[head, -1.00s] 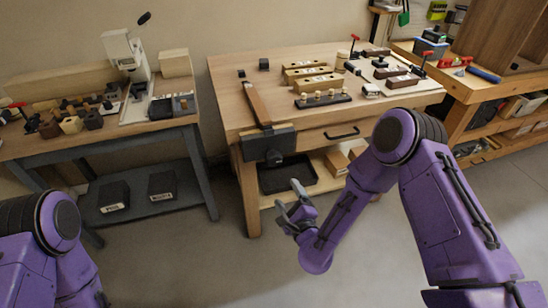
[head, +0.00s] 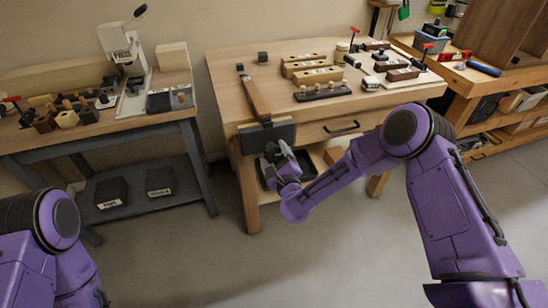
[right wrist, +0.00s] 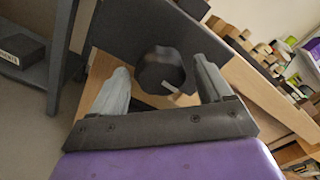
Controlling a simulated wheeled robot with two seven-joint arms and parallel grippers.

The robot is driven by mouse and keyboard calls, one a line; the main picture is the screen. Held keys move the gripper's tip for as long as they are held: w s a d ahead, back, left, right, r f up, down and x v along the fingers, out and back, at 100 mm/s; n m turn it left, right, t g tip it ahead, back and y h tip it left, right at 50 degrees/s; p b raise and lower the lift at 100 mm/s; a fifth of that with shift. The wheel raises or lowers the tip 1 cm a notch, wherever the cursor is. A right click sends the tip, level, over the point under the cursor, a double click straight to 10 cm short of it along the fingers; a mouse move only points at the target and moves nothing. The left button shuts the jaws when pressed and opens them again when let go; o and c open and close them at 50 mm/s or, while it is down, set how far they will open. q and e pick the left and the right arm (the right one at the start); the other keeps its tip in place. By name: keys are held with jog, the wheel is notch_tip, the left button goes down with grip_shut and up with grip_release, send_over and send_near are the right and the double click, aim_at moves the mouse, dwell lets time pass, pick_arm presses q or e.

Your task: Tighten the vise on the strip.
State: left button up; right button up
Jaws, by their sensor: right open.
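The vise (head: 280,131) is a dark block on the front left edge of the wooden bench. The strip (head: 257,99) is a long brown wooden piece that lies back across the bench top, its near end at the vise jaws. My right gripper (head: 277,155) is just in front of the vise and hides its knob in the head view. In the right wrist view the round dark knob (right wrist: 160,70) with a pale mark sits between the two open grey fingers (right wrist: 163,80), with gaps on both sides. My left gripper is out of view.
The bench top (head: 228,75) is bare left of the strip; wooden blocks (head: 317,75) and small tools stand right of it. A drawer handle (head: 342,128) projects right of the vise. A grey-framed table (head: 110,140) with a press (head: 128,65) stands left.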

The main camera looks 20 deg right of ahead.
jog(key=c, duration=0.9)
jog(key=shift+f+m+b, duration=0.2)
jog(key=shift+m+b, duration=0.4)
jog(key=shift+m, duration=0.2)
jog(key=shift+m+b, duration=0.4)
jog(key=shift+m, duration=0.3)
jog(key=shift+r+m, duration=0.15)
jog(key=shift+m, duration=0.15)
